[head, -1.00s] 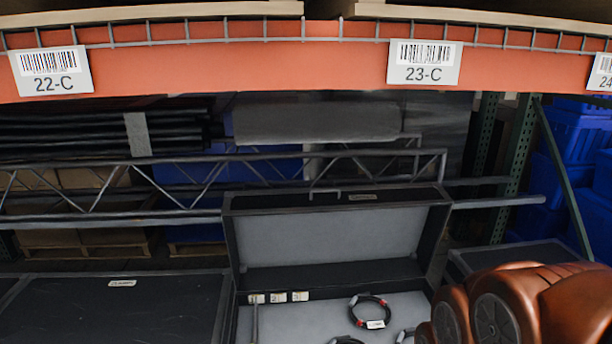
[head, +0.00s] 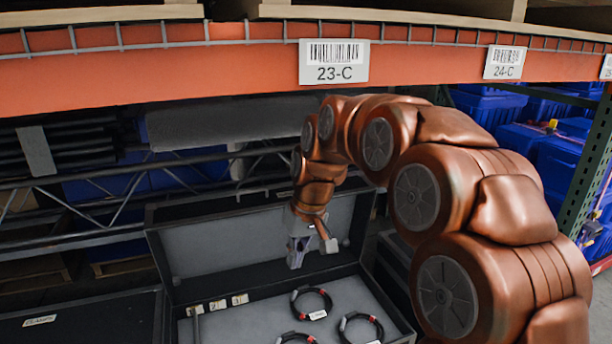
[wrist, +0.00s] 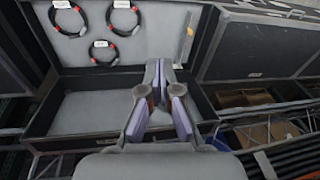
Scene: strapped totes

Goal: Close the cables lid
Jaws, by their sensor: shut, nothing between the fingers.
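The black case with the grey lining stands open, its lid (head: 215,248) raised and leaning back. Several coiled black cables with red bands, among them one cable (head: 312,302), lie in its base (head: 255,318). In the wrist view the cables are at the top and the lid's grey inside (wrist: 85,113) is below them. My gripper (head: 294,262) is shut and empty, in front of the lid's inside and above the base. Its closed fingers (wrist: 159,68) also show in the wrist view. I cannot tell whether they touch the lid. My arm hides part of the lid's right side.
An orange shelf beam (head: 440,68) with bin labels runs above the case. A closed black case (head: 85,325) labelled CLAMPS stands at the left. Another black case (wrist: 262,48) shows in the wrist view. Blue totes (head: 540,150) stand at the right.

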